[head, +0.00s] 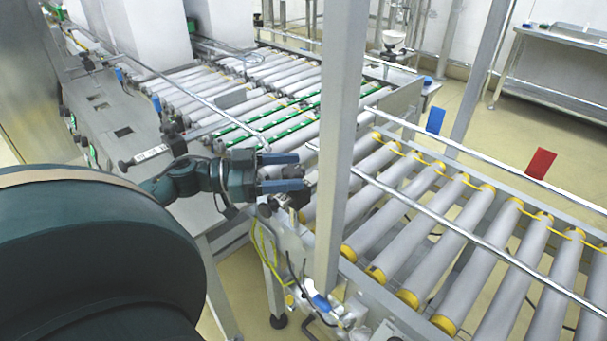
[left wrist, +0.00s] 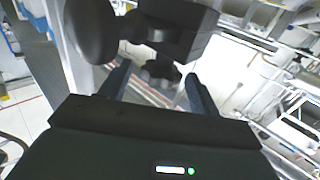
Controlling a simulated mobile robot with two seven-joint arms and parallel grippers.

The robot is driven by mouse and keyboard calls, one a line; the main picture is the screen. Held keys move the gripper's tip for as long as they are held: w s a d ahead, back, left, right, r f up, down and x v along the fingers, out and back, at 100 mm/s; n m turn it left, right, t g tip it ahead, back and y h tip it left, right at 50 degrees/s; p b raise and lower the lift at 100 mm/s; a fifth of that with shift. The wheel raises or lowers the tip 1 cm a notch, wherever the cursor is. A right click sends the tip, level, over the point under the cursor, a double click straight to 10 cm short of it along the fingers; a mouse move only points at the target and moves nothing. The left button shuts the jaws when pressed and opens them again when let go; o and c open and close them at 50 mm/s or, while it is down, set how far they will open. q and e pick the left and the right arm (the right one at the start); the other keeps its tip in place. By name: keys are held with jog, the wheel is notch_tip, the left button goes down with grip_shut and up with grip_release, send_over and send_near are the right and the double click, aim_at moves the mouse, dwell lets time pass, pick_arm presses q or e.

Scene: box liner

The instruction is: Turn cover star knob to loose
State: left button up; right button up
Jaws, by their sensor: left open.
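My left gripper (head: 298,172) is open beside the conveyor's side rail, close to the upright grey post. In the left wrist view its two fingers (left wrist: 157,86) point forward with a gap between them. A dark knob with a lobed edge (left wrist: 160,70), which looks like the star knob, shows between and just beyond the fingertips, under a black block (left wrist: 172,34). I cannot tell whether a finger touches it. In the head view dark parts (head: 294,199) show below the lower finger, but the knob itself is not clear there. My right gripper is out of view.
The upright grey post (head: 340,130) stands just right of the gripper. A large round black disc (left wrist: 90,30) hangs near the left finger. A roller conveyor (head: 455,235) with a long rail (head: 470,238) runs to the right. Cables (head: 262,258) hang below the gripper.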

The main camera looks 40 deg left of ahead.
pick_arm(q)
jog(key=shift+x, duration=1.7)
jog(key=shift+c, duration=0.5)
